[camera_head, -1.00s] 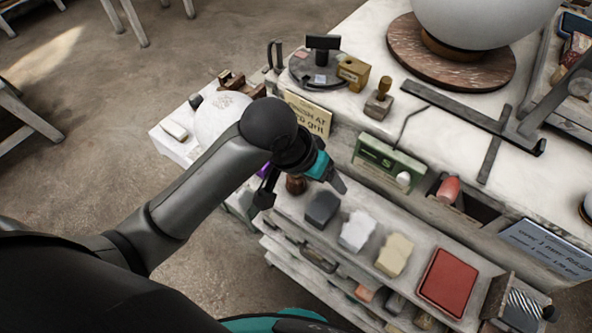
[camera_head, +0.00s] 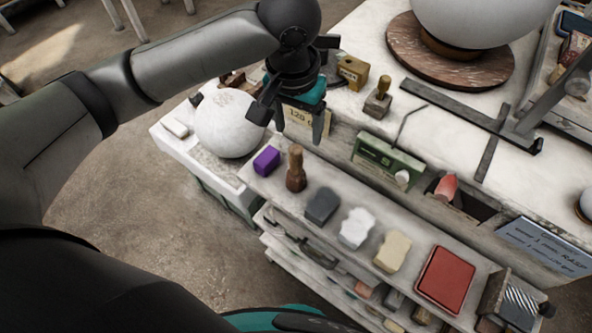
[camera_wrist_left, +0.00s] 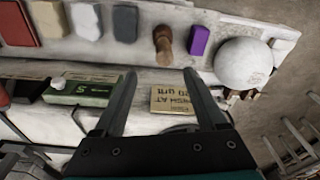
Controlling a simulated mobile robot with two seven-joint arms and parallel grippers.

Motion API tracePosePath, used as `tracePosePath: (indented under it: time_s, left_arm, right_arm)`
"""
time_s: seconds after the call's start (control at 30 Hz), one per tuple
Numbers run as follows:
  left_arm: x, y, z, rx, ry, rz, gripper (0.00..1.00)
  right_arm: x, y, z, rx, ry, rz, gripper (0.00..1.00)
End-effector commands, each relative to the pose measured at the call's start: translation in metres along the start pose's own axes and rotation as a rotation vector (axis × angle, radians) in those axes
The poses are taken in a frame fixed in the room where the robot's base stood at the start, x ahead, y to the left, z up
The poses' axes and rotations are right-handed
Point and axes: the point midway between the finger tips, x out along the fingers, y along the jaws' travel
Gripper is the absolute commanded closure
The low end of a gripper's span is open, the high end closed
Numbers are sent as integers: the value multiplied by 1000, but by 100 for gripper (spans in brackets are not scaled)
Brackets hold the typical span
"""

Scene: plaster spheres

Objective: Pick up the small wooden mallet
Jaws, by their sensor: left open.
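The small wooden mallet (camera_head: 296,170) stands upright on the narrow lower shelf, brown, with its slimmer end up. It sits between a purple block (camera_head: 266,160) and a dark grey block (camera_head: 322,206). My left gripper (camera_head: 299,124) is open and empty, above and behind the mallet in the head view, apart from it. In the left wrist view the mallet (camera_wrist_left: 163,44) shows beyond the gap between the open fingers (camera_wrist_left: 159,75). My right gripper is not in view.
A white plaster sphere (camera_head: 228,124) stands left of the purple block. White (camera_head: 357,229), cream (camera_head: 393,251) and red (camera_head: 446,281) blocks line the shelf to the right. A card (camera_head: 306,122) and a green box (camera_head: 387,161) stand along the back edge.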

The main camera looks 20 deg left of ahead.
Motion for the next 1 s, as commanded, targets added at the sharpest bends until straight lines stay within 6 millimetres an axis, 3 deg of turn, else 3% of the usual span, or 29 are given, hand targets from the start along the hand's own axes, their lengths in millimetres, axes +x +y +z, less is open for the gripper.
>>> tracePosePath:
  time_s: [0.1, 0.23, 0.53, 0.8, 1.0]
  left_arm:
    - [29, -1, 1, -1, -4, -1, 26]
    - [51, -1, 0, 1, -1, -1, 26]
    - [74, -3, 0, 1, 0, -2, 26]
    - [112, -8, 1, 2, 2, 0, 26]
    - [118, -8, 1, 3, 4, 1, 26]
  right_arm:
    - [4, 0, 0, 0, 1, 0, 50]
    - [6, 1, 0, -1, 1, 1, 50]
    - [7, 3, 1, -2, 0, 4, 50]
    - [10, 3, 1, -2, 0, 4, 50]
    - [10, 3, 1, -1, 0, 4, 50]
